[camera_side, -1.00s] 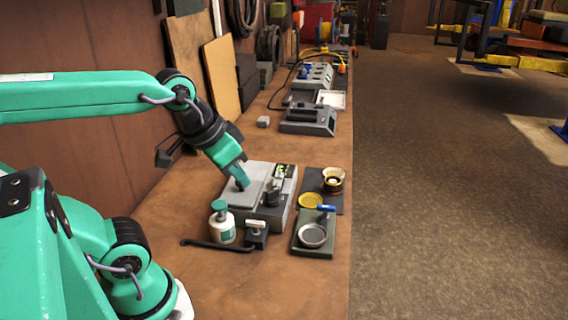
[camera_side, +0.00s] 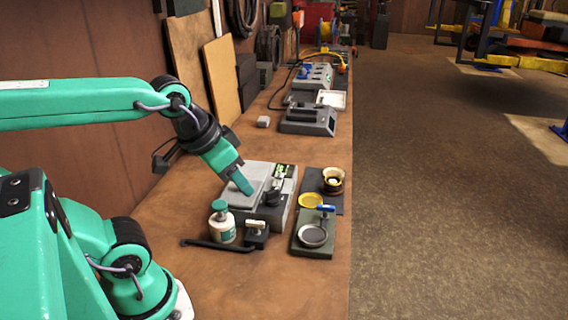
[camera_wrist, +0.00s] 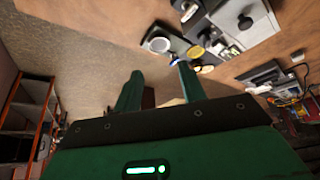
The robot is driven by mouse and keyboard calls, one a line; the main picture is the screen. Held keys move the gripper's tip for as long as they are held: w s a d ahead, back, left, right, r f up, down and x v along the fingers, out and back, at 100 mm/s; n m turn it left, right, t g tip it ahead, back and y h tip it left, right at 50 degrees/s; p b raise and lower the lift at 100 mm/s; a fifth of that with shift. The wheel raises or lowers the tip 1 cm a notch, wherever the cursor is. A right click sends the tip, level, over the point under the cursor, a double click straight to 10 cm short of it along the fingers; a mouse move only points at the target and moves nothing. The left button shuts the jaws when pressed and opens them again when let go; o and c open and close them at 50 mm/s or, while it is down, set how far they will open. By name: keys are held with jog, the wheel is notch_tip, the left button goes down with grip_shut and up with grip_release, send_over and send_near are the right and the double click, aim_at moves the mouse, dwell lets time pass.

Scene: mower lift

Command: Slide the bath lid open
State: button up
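The bath is a grey box (camera_side: 277,216) on the bench, with a flat light grey lid (camera_side: 243,172) on top and a dark knob (camera_side: 272,197) at its right. In the wrist view the bath (camera_wrist: 262,30) is at the upper right. My gripper (camera_side: 248,190) overlaps the left part of the lid in the side view; whether it touches the lid cannot be told. In the wrist view the two green fingers (camera_wrist: 160,72) stand apart with nothing visible between them. In the side view they overlap into one shape.
A white bottle with green cap (camera_side: 222,228), a small T-handled block (camera_side: 256,237) and a dark bar (camera_side: 208,245) lie in front of the bath. A dish (camera_side: 313,237), a yellow disc (camera_side: 311,200) and a round pot (camera_side: 333,184) sit to its right. Grey devices (camera_side: 308,120) stand farther back.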

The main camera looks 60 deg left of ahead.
jog(key=shift+o, duration=0.5)
jog(key=shift+w+a+n, duration=0.5)
jog(key=shift+w+n, duration=0.05)
jog(key=shift+n, duration=0.15)
jog(key=w+a+f+n+g, duration=0.2)
jog(key=w+a+n, duration=0.1)
jog(key=a+n, duration=0.2)
jog(key=w+a+f+n+g, duration=0.1)
jog(key=w+a+f+n, duration=0.1)
jog(key=a+n, duration=0.3)
jog(key=w+a+f+n+g, duration=0.2)
jog(key=a+n, duration=0.4)
jog(key=a, duration=0.3)
jog(key=shift+w+a+f+g, duration=0.15)
jog(key=shift+w+f, duration=0.15)
jog(key=shift+w, duration=0.3)
jog(key=shift+w+a+f+g, duration=0.15)
jog(key=shift+w+f, duration=0.15)
jog(key=shift+w, duration=0.3)
jog(key=shift+a+f, duration=0.1)
jog(key=shift+f, duration=0.1)
jog(key=shift+f, duration=3.8)
jog(key=shift+c, duration=0.2)
grip_shut()
